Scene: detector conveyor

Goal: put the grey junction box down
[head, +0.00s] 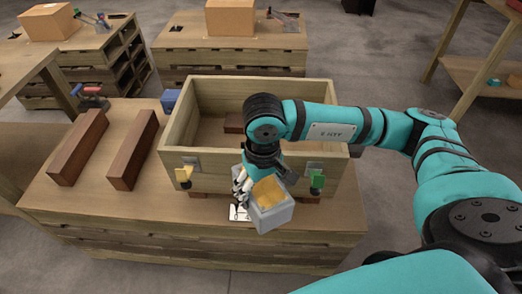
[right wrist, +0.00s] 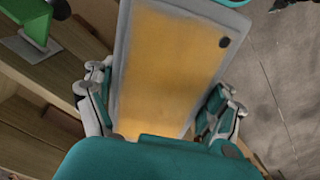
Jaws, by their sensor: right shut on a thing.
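The grey junction box (head: 272,218) has a yellow-orange face and hangs tilted in front of the wooden crate's front wall, over the table's front edge. My right gripper (head: 260,186) is shut on it, with fingers along its sides. In the right wrist view the box (right wrist: 172,62) fills the middle, between the two fingers of the gripper (right wrist: 160,112). Whether the box touches anything below cannot be told. My left gripper is not in view.
The open wooden crate (head: 215,174) stands on the table (head: 110,213), with yellow and green clamps on its front. Two dark brown beams (head: 80,148) (head: 133,150) lie left of it. A white card (head: 238,213) lies near the front edge.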

